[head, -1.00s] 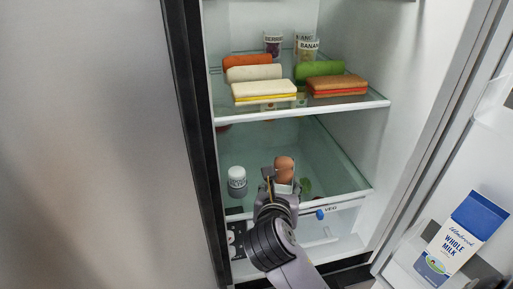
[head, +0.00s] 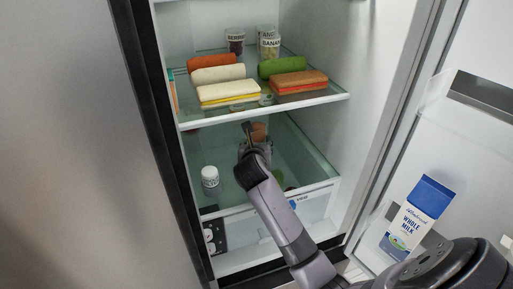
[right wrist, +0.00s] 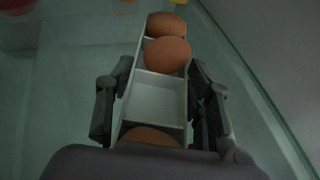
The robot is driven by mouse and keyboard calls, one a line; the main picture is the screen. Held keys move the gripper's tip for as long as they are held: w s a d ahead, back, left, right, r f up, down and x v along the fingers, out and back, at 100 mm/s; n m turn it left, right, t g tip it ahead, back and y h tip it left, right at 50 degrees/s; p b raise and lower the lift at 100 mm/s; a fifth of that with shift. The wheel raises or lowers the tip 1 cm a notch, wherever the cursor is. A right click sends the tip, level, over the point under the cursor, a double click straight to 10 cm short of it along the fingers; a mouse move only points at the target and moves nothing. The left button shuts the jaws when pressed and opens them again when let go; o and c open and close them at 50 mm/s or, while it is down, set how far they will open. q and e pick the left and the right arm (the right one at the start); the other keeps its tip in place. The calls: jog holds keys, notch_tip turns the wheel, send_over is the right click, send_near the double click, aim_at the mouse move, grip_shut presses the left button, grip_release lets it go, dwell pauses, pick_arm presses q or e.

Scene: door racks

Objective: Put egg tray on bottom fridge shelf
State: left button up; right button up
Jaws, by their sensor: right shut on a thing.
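The egg tray (right wrist: 158,87) is a narrow white tray with compartments; in the right wrist view brown eggs (right wrist: 167,55) sit in it, and one compartment is empty. My right gripper (right wrist: 160,105) is shut on the tray, with a finger on each long side. In the head view my right gripper (head: 256,142) reaches into the fridge below the upper glass shelf, over the bottom glass shelf (head: 230,190). An egg (head: 259,129) shows just past the gripper there; the rest of the tray is mostly hidden. I cannot tell whether the tray touches the shelf. My left gripper is not in view.
A white jar (head: 210,180) stands at the left of the bottom shelf. The upper shelf (head: 290,104) holds sandwiches, rolls and cups close above my arm. A milk carton (head: 415,215) stands in the open door at right. A drawer (head: 315,205) is below.

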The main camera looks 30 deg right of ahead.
jog(key=shift+s+f, duration=0.1)
jog(key=shift+f, duration=0.7)
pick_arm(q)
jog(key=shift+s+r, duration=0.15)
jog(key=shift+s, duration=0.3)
pick_arm(e)
jog(key=shift+f, duration=0.1)
jog(key=o, duration=1.2)
jog(key=b+v, duration=0.1)
jog(key=v, duration=1.1)
jog(key=shift+a+f, duration=0.1)
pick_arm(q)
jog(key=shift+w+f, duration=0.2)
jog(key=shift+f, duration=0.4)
